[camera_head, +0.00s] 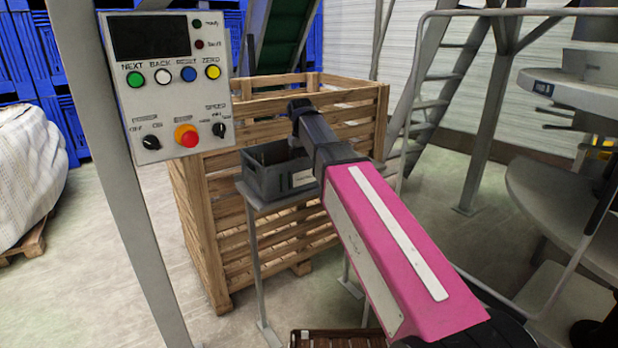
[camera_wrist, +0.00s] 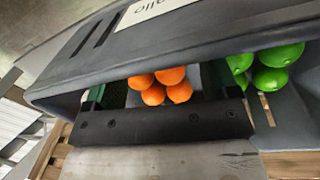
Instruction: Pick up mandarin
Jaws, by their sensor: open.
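Several orange mandarins (camera_wrist: 157,84) lie clustered inside the dark grey crate (camera_wrist: 175,50), seen in the wrist view past the dark bar of my gripper; their lower parts are hidden by it. In the head view the crate (camera_head: 263,180) stands on a thin metal stand, and the mandarins are hidden. My gripper (camera_head: 296,143) is over the crate, its tip partly hidden by the wrist and crate wall. It is open, and the mandarins show in the gap between its fingers. I cannot tell whether it touches any of them.
Green limes (camera_wrist: 272,67) lie in the same crate, right of the mandarins in the wrist view. A large wooden slatted bin (camera_head: 205,210) stands behind the stand. A control panel (camera_head: 168,85) on a post is at the left, and a metal staircase (camera_head: 440,80) at the right.

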